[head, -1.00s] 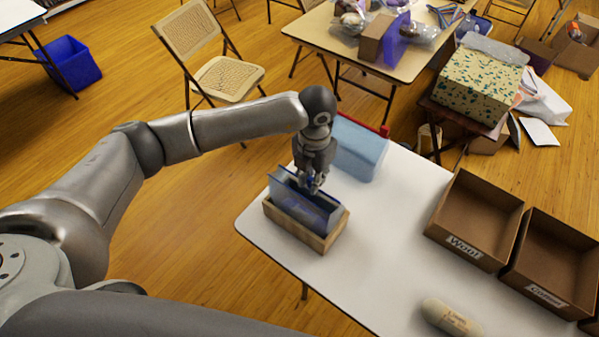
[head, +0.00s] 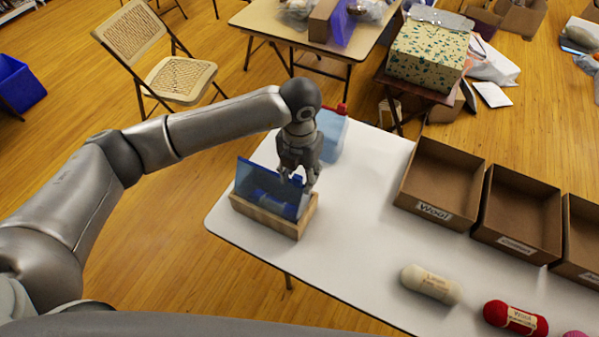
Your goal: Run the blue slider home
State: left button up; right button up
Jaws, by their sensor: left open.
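A wooden holder (head: 268,222) stands near the left corner of the white table and holds a blue see-through pouch (head: 252,178) upright. A blue slider cannot be made out clearly on the pouch; my gripper covers part of its top. My left gripper (head: 298,181) is open and points down at the right end of the pouch, its fingertips close to the top edge. I cannot tell whether they touch it. My right gripper is not in view.
Open brown boxes (head: 440,182), one labelled Wool, line the table's right side. A cream roll (head: 431,284) and a red roll (head: 515,318) lie in front. The table's middle is clear.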

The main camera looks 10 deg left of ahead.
aim_at(300, 176)
pick_arm(q)
jog(key=shift+r, duration=0.15)
jog(key=shift+w+r, duration=0.1)
jog(key=shift+r, duration=0.3)
notch_tip(300, 176, up, 11)
dwell(0.4)
